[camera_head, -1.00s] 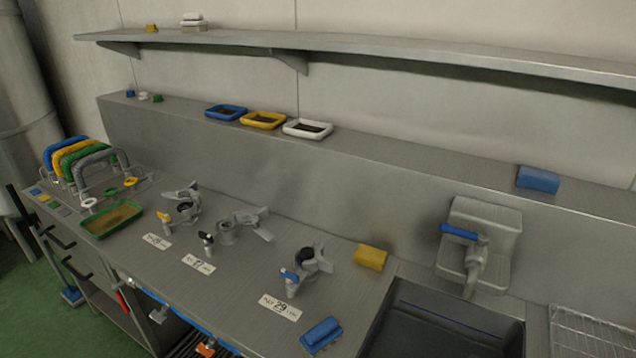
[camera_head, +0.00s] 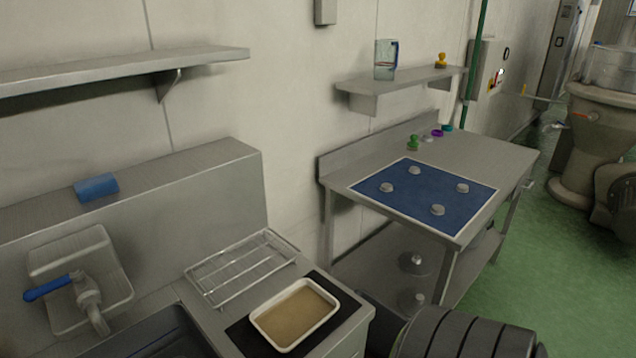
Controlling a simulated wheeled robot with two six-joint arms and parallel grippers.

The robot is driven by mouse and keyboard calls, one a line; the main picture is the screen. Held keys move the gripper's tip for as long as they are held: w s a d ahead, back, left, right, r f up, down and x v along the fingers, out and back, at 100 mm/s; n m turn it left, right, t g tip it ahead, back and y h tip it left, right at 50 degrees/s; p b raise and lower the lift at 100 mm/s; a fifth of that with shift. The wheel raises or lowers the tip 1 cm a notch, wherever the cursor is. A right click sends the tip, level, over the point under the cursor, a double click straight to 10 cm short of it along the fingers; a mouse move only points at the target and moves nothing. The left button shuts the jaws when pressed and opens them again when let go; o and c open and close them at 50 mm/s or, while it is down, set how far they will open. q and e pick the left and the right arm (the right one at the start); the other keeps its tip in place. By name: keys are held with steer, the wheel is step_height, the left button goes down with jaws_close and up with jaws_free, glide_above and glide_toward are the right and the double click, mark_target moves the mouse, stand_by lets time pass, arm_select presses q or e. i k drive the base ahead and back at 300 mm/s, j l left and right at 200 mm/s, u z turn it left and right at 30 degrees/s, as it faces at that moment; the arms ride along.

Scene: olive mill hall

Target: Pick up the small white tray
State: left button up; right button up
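A small white tray (camera_head: 313,328) with a tan layer inside lies on a dark mat (camera_head: 240,338), on the steel counter to the right of the sink. It is at the lower middle of the head view, and its whole rim shows. Neither of my grippers is in view, so nothing shows of what they hold or how they stand to the tray.
A wire rack (camera_head: 243,268) lies behind the tray. A tap (camera_head: 85,295) and sink (camera_head: 160,338) are at left. A blue block (camera_head: 97,187) is on the ledge. A table with a blue mat (camera_head: 410,195) stands right. A dark ribbed shape (camera_head: 465,335) is at lower right.

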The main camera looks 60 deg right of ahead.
mark_target(288, 319)
steer(key=z, duration=1.55)
steer(key=u, duration=1.25)
steer(key=z, duration=1.1)
steer(key=k+j+z, duration=0.15)
steer(key=z, duration=0.25)
steer(key=k+z, duration=0.65)
steer(key=z, duration=0.2)
